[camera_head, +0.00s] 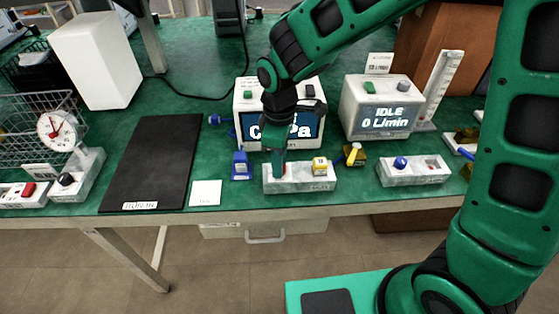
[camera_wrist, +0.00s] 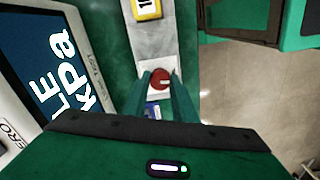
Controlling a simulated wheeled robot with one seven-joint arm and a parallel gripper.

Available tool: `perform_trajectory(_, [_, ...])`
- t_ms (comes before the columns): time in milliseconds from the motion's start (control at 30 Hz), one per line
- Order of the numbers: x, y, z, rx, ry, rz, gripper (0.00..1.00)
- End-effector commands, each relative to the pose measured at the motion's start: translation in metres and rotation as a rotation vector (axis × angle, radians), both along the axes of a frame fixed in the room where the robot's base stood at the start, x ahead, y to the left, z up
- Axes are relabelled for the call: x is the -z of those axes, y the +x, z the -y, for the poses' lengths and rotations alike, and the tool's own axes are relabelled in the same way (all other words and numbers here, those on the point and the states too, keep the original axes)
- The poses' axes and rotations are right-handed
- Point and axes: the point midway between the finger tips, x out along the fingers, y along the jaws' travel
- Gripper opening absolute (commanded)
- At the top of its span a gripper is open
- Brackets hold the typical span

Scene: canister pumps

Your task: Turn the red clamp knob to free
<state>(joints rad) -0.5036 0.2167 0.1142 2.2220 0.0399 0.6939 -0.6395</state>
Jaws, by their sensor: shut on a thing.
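The red clamp knob (camera_wrist: 160,78) sits on a light grey block (camera_head: 305,184) at the front of the green bench. In the wrist view it lies between the tips of my gripper (camera_wrist: 168,82), and the two green fingers close on its sides. In the head view my gripper (camera_head: 278,165) points down at the left end of the block and mostly hides the knob. A yellow-topped part (camera_head: 319,166) with a dark mark sits at the block's right end; it also shows at the top of the wrist view (camera_wrist: 147,9).
A kPa display box (camera_head: 245,107) stands close behind the block. A blue part (camera_head: 240,166) is just left, and a yellow-handled valve (camera_head: 354,154) just right. Further right are an "IDLE 0 L/min" box (camera_head: 382,107) and a block with a blue knob (camera_head: 414,172). A black mat (camera_head: 152,160) lies left.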

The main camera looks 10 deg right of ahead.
Motion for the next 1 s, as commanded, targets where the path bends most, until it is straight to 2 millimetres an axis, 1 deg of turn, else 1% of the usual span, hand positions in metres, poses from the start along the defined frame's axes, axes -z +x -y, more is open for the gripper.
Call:
perform_trajectory(33, [-0.0008, 0.0026, 0.0027, -0.014, -0.003, 0.004, 0.02])
perform_trajectory(333, [-0.0009, 0.0033, 0.0034, -0.104, -0.004, 0.005, 0.02])
perform_trajectory(833, [-0.0010, 0.0042, 0.0040, -0.117, -0.004, 0.006, 0.02])
perform_trajectory(867, [-0.0010, 0.0042, 0.0041, -0.117, -0.004, 0.006, 0.32])
perform_trajectory(900, [-0.0010, 0.0039, 0.0038, -0.117, -0.004, 0.006, 0.41])
perform_trajectory(933, [-0.0009, 0.0036, 0.0035, -0.118, -0.003, 0.005, 0.43])
perform_trajectory(1000, [-0.0007, 0.0030, 0.0030, -0.120, -0.002, 0.004, 0.43])
